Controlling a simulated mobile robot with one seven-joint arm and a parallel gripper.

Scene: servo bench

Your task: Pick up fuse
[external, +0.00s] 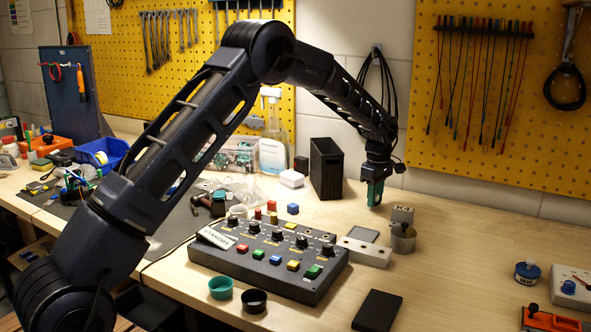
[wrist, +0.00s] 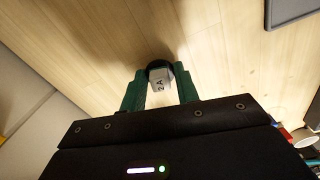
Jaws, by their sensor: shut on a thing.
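The fuse (wrist: 160,82) is a small pale grey piece marked "2A" with a dark round end, seen in the wrist view between the teal fingers. My gripper (wrist: 158,76) is shut on it. In the external view my gripper (external: 375,193) points down over the wooden bench, behind the white block with holes and left of a grey block. The fuse is too small or hidden to make out there. I cannot tell for certain whether its lower end touches the bench.
A dark control panel (external: 268,258) with knobs and coloured buttons stands in front. A white block with holes (external: 364,252) and a grey block marked "K4" (external: 402,215) on a round base are nearby. A black bin (external: 326,170) stands left.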

